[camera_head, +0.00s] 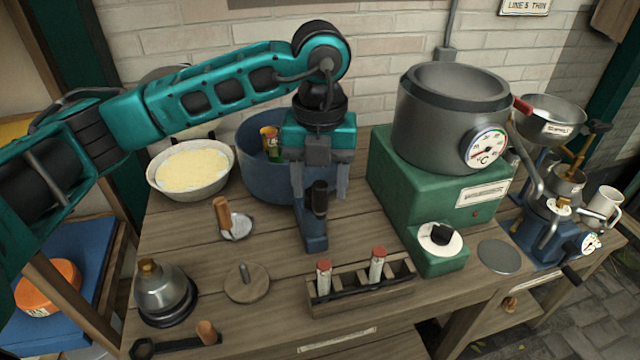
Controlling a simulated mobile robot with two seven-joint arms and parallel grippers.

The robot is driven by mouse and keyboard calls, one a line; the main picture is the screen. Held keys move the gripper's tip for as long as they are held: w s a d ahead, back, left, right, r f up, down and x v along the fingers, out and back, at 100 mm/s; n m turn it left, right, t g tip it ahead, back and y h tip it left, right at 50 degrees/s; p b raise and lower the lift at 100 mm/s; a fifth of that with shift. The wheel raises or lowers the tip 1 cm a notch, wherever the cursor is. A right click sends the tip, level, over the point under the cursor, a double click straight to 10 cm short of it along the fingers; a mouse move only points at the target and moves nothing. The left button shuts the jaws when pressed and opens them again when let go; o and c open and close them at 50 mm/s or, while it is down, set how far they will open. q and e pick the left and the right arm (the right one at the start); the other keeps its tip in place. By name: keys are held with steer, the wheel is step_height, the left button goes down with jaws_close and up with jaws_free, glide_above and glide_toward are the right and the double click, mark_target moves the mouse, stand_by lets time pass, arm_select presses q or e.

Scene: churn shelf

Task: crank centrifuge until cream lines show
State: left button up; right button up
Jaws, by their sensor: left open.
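My left gripper (320,192) is open and points down over the middle of the table. Its fingers are on either side of an upright black grip (320,200) on a blue metal piece (312,232); I cannot tell whether they touch it. This may be the crank of the centrifuge, but the gripper hides its upper part. A small silver dome with a brass top (163,287) stands at the front left. Two red-capped tubes (323,277) stand in a wooden rack (362,300), the other tube (377,264) farther right. No cream lines can be made out. My right gripper is not in view.
A blue tub (262,180) is behind the gripper, beside a white bowl (190,170). A green heater (400,190) bears a grey pot (445,125). A blue machine with a funnel (548,116) stands right. A crank-like tool (170,344) lies at the front edge.

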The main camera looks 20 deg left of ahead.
arm_select(q)
steer(key=shift+r, duration=2.9)
